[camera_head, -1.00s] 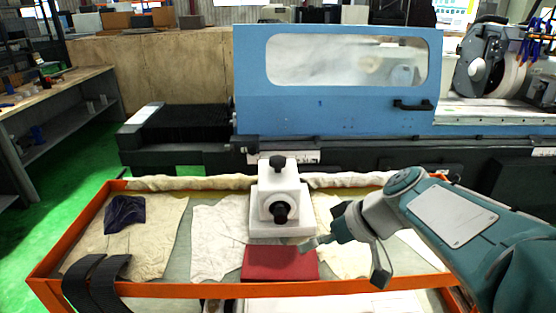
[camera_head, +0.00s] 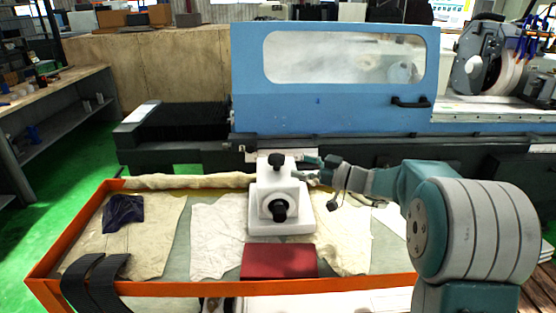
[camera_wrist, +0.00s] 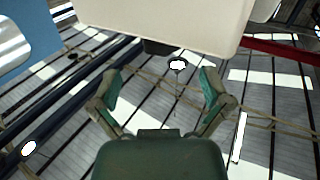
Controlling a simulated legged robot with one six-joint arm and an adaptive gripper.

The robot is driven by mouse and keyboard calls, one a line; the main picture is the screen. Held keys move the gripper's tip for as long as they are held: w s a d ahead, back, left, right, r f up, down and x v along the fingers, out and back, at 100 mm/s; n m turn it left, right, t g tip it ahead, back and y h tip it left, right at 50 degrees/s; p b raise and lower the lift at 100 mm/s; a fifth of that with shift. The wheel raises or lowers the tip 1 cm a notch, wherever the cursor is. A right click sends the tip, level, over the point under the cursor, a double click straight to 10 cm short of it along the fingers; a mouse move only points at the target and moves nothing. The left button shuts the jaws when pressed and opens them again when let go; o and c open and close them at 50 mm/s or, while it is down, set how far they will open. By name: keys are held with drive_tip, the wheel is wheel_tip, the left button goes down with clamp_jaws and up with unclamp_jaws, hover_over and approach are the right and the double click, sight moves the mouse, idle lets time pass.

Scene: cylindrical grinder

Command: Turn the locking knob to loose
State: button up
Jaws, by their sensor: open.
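A white block-shaped unit (camera_head: 293,190) stands on the cloth-covered cart. It carries a black knob on top (camera_head: 276,160) and a black round knob on its front face (camera_head: 278,209). I cannot tell from a label which is the locking knob. My gripper (camera_head: 309,168) is at the right of the unit's upper part, near the top knob's height, pointing left. It is open and empty. In the wrist view my two green fingers are spread apart (camera_wrist: 160,86); a pale body fills the top, with a dark part (camera_wrist: 158,47) at its edge, between and beyond the fingertips.
A red box (camera_head: 279,262) lies in front of the unit. The cart has an orange rim (camera_head: 200,290), cloths and a dark blue rag (camera_head: 123,214) at left. The blue grinder door (camera_head: 330,110) stands behind. A workbench (camera_head: 60,95) is at the far left.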

sight(284, 162)
drive_tip(key=x, duration=0.5)
drive_tip(key=shift+a, duration=0.2)
drive_tip(key=shift+w+a, duration=0.4)
drive_tip(key=shift+w, duration=0.05)
drive_tip(key=shift+a, duration=0.15)
drive_tip(key=c, duration=1.2)
